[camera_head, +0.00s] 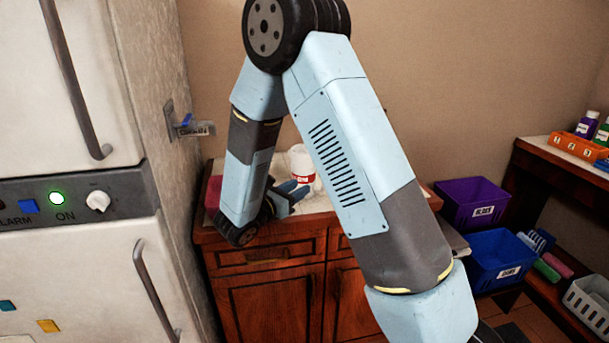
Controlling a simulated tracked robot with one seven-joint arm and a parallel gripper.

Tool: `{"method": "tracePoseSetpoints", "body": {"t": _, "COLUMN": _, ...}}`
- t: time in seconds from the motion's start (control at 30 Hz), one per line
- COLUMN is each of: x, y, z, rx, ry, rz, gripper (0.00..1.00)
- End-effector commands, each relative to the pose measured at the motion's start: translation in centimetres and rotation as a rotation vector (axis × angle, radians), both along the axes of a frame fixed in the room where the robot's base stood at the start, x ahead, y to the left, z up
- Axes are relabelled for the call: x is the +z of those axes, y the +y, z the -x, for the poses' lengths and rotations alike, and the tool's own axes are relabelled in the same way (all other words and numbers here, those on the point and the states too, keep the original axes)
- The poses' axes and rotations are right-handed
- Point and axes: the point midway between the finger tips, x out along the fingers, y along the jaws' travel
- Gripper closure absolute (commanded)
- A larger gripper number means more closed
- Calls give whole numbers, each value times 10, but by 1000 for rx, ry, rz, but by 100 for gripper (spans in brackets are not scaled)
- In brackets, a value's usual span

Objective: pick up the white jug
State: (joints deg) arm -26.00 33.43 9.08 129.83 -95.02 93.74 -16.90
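A white jug (301,162) with a red marking stands on the light top of the wooden cabinet, close to the back wall. My arm partly covers its right side and the gripper covers its lower part. My gripper (291,192) is low over the cabinet top, in front of the jug in this view, with its fingers pointing right. The fingers are small and overlap here, so the gap between them and any contact with the jug cannot be made out.
A reddish item (214,191) lies at the cabinet's left end. A tall white fridge (90,260) stands at left, with a wall bracket (190,124) beyond it. Purple (474,205) and blue (500,260) bins stand right of the cabinet, near a wooden shelf (545,155).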

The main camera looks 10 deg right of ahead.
Motion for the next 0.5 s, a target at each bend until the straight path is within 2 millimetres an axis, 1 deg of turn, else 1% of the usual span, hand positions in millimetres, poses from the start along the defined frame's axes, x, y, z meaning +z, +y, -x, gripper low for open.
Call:
{"method": "tracePoseSetpoints", "body": {"t": 0.1, "x": 0, "y": -17, "z": -11, "rx": -5, "ry": -1, "rz": -1, "gripper": 62}}
{"method": "tracePoseSetpoints", "body": {"t": 0.3, "x": 0, "y": -45, "z": -32, "rx": -6, "ry": 0, "rz": -1, "gripper": 62}}
{"method": "tracePoseSetpoints", "body": {"t": 0.4, "x": 0, "y": -54, "z": -39, "rx": -6, "ry": 0, "rz": -1, "gripper": 62}}
{"method": "tracePoseSetpoints", "body": {"t": 0.5, "x": 0, "y": -58, "z": -43, "rx": -4, "ry": 0, "rz": -1, "gripper": 62}}
